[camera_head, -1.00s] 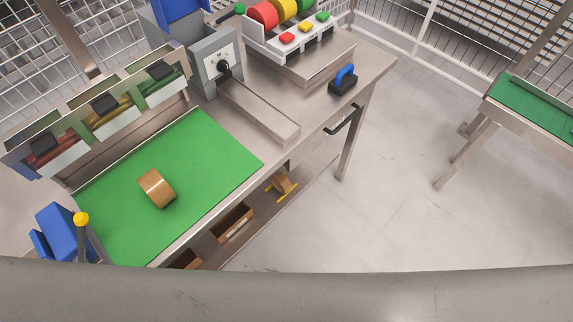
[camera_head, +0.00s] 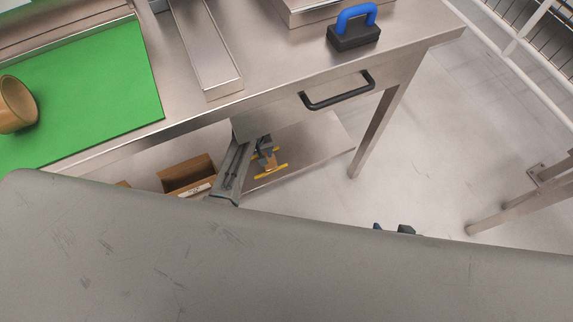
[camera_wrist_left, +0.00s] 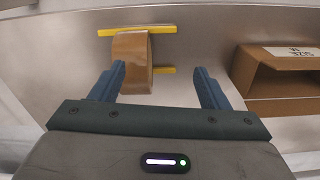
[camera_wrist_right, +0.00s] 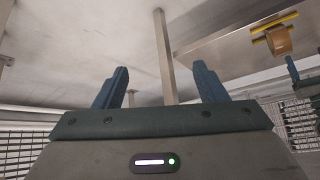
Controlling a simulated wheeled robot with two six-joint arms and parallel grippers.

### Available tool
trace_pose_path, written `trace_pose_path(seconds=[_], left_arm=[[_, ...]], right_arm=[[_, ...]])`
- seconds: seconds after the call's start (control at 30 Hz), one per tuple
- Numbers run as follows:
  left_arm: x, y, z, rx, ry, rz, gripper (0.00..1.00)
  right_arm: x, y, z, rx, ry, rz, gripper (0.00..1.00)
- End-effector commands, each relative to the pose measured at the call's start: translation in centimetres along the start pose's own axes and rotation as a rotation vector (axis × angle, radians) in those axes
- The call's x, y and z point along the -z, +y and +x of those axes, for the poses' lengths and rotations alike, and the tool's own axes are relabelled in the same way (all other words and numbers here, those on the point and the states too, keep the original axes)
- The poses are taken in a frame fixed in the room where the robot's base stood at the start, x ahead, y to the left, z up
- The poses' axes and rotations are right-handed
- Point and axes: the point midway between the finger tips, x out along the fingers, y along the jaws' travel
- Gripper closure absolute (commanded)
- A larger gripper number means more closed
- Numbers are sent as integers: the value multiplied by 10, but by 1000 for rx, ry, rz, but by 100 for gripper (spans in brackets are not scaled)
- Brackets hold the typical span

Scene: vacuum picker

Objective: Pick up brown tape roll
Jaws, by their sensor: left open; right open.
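A brown tape roll (camera_wrist_left: 132,62) stands on the lower shelf between two yellow bars (camera_wrist_left: 137,30). It shows partly hidden in the head view (camera_head: 270,162) and at the upper right of the right wrist view (camera_wrist_right: 279,40). My left gripper (camera_wrist_left: 160,78) is open and empty close in front of this roll. The roll lies nearer its left finger, which overlaps the roll's left edge in the picture; contact cannot be told. My right gripper (camera_wrist_right: 160,70) is open and empty, away from the roll. A second, tan-brown roll (camera_head: 17,105) lies on the green mat, cut by the picture edge.
A cardboard box (camera_wrist_left: 280,95) stands on the shelf right of the roll in the left wrist view. The steel table (camera_head: 275,75) is above the shelf, with a black handle (camera_head: 338,92) and a leg (camera_head: 375,135). Open floor (camera_head: 440,145) lies to the right.

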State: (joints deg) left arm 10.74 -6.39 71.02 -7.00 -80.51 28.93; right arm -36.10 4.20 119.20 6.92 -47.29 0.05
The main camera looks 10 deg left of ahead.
Motion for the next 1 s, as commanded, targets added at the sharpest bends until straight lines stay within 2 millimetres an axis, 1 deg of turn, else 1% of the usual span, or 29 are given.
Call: trace_pose_path(seconds=[0.03, 0.13, 0.2, 0.3, 0.37, 0.43, 0.6, 0.7, 0.83, 0.93, 1.0], left_arm=[[12, 12, 0, -5, 3, -25, 31], [24, 25, -21, -4, -9, -71, 31], [29, 31, -33, -2, -15, -95, 31], [33, 35, -45, 1, -21, -118, 31], [33, 36, -46, 3, -24, -125, 31], [33, 37, -40, 5, -27, -128, 31], [32, 37, -13, 5, -28, -129, 31], [32, 37, -1, 4, -28, -129, 31], [31, 37, 5, 4, -27, -128, 31], [30, 37, 12, 4, -28, -128, 31], [30, 37, 20, 4, -27, -128, 31]], right_arm=[[3, -4, -3, 11, 31, -2, 35], [20, -12, -26, 29, 75, -4, 35], [28, -16, -40, 39, 97, -6, 35], [35, -20, -54, 47, 116, -9, 35], [38, -21, -58, 51, 127, -8, 35], [39, -23, -59, 56, 143, -3, 35], [39, -26, -55, 74, 203, 21, 35], [40, -27, -54, 80, 231, 31, 35], [42, -27, -53, 83, 254, 38, 35], [51, -26, -53, 82, 299, 37, 35], [62, -25, -53, 79, 357, 35, 35]])
